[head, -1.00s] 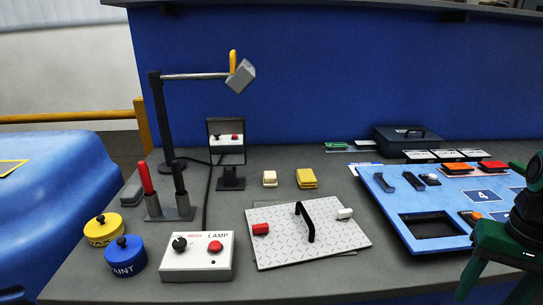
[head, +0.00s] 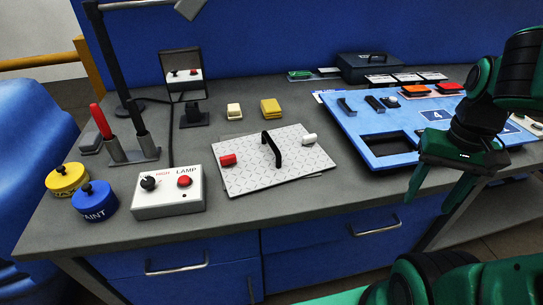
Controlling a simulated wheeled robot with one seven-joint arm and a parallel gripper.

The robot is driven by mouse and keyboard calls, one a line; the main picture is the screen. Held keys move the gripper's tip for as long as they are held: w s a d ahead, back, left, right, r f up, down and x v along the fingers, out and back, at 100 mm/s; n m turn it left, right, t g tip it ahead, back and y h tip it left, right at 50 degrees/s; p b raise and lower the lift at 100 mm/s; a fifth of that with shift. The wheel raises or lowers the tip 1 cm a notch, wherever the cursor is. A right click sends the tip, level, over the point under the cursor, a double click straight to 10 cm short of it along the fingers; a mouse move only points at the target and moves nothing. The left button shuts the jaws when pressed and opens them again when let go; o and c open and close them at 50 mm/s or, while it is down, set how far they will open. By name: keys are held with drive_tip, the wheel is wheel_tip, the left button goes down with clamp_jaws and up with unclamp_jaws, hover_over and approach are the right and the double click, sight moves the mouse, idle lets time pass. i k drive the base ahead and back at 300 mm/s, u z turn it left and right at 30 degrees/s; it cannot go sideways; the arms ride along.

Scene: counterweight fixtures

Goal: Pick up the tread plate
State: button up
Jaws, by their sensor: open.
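The tread plate (head: 253,171) is a light grey patterned square panel lying on the workbench in the head view. A black arched handle (head: 271,149) stands up from its middle. A red cylinder (head: 228,160) sits on its left part and a white cylinder (head: 309,139) on its right part. A thin edge of something shows under its right side. My gripper (head: 437,202) is at the right, pointing down in front of the blue panel, with its dark green fingers apart and nothing between them. It is well to the right of the plate and not touching it.
A lamp control box (head: 168,193) stands close to the plate's left. Yellow (head: 66,180) and blue (head: 95,202) tins are further left. A blue panel (head: 373,121) with a cutout lies to the right. A small mirror (head: 181,73) and yellow block (head: 270,108) stand behind.

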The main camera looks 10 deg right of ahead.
sight(265, 160)
drive_tip(key=z, duration=1.25)
drive_tip(key=k, duration=1)
drive_tip(key=u, duration=0.2)
